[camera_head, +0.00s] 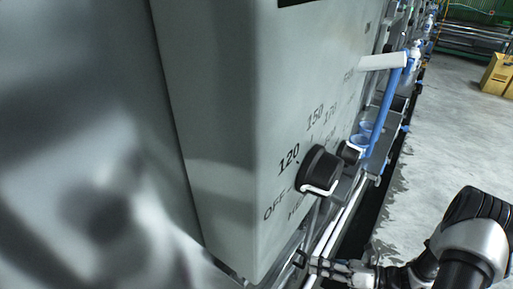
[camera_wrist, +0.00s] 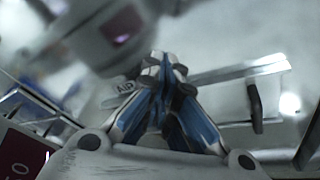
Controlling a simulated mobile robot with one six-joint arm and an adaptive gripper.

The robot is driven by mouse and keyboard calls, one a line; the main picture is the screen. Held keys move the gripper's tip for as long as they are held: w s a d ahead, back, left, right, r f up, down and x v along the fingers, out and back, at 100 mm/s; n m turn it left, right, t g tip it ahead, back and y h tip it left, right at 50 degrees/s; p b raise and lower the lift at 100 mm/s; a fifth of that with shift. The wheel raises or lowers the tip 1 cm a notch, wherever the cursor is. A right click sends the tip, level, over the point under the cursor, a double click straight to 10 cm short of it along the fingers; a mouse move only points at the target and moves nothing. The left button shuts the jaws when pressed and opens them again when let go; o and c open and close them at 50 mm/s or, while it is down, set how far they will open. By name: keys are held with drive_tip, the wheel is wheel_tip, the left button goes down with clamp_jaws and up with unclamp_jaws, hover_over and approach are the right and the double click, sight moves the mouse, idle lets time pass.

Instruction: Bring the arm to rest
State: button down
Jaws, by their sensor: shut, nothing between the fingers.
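My gripper (camera_head: 304,261) shows at the bottom of the head view, beside the lower edge of the grey control box (camera_head: 222,120). It is apart from the black knob (camera_head: 318,170) on that box. In the wrist view my gripper (camera_wrist: 162,62) has its blue-padded fingers together, with nothing between them. My arm enters the head view from the lower right.
The box has printed marks such as OFF, 120 and 150 around the knob. Blue and white pipes (camera_head: 385,105) run along the machine beyond it. Grey floor (camera_head: 440,130) lies open at the right. Yellow boxes (camera_head: 495,75) stand far right.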

drive_tip(key=s+a+r+n+g+h, duration=0.3)
drive_tip(key=r+n+g+h, duration=0.1)
drive_tip(key=r+n, duration=0.45)
drive_tip(key=s+a+r+n+g+h, duration=0.3)
drive_tip(key=r+n, duration=0.5)
drive_tip(key=r, duration=0.2)
drive_tip(key=s+d+r+n+t+h, duration=0.2)
drive_tip(key=s+r+n+t+h, duration=0.4)
drive_tip(key=r+n, duration=0.5)
drive_tip(key=s+n+h, duration=0.2)
drive_tip(key=s, duration=0.1)
drive_tip(key=shift+s+r+n, duration=0.15)
drive_tip(key=shift+n, duration=0.2)
